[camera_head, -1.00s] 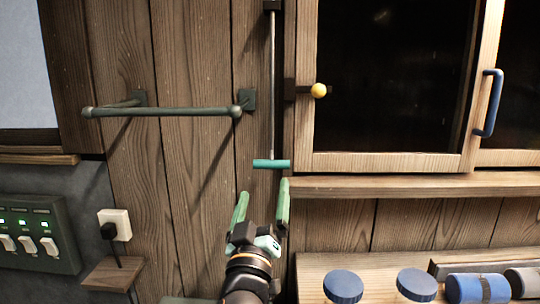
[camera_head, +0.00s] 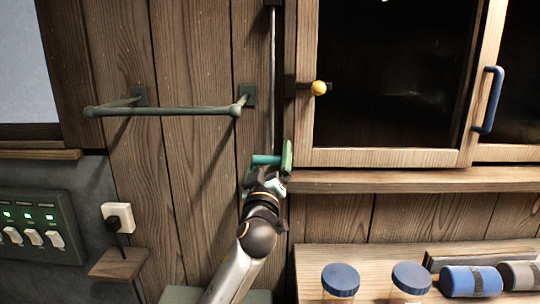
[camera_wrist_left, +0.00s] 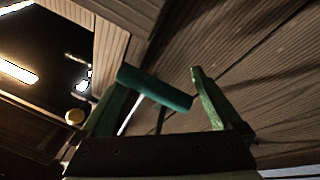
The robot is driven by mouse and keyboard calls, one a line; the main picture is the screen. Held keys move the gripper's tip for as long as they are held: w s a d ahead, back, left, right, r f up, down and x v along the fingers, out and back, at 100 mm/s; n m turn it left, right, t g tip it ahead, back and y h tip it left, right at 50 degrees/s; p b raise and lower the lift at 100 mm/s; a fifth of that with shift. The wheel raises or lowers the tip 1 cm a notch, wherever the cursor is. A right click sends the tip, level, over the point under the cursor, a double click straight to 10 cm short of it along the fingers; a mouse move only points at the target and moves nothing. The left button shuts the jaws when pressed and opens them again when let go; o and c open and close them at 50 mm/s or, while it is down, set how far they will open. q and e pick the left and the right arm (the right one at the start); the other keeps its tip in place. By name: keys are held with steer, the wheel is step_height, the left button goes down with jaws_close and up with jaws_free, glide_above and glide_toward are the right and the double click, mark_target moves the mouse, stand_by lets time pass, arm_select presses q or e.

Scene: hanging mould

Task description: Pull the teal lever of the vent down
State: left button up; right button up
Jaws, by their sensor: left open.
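The teal lever (camera_head: 264,159) is a short crossbar at the lower end of a thin vertical rod (camera_head: 273,80) on the plank wall. My left gripper (camera_head: 270,166) is at the lever, with one green finger standing up at the bar's right end. The other finger is mostly hidden in the head view. In the left wrist view the teal bar (camera_wrist_left: 155,88) lies across the space between the two open fingers (camera_wrist_left: 158,100), its left end overlapping the left finger. I cannot tell whether they touch. My right gripper is not in view.
A wall rail (camera_head: 165,111) is left of the rod. A framed cabinet with a yellow knob (camera_head: 319,88) and a blue handle (camera_head: 488,100) is at the right, above a ledge (camera_head: 400,181). Blue-lidded jars (camera_head: 341,280) stand on the lower right shelf. A switch box (camera_head: 38,225) is at left.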

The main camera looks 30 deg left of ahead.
arm_select(q)
jaws_close()
stand_by(0.9)
steer(key=shift+f, duration=0.1)
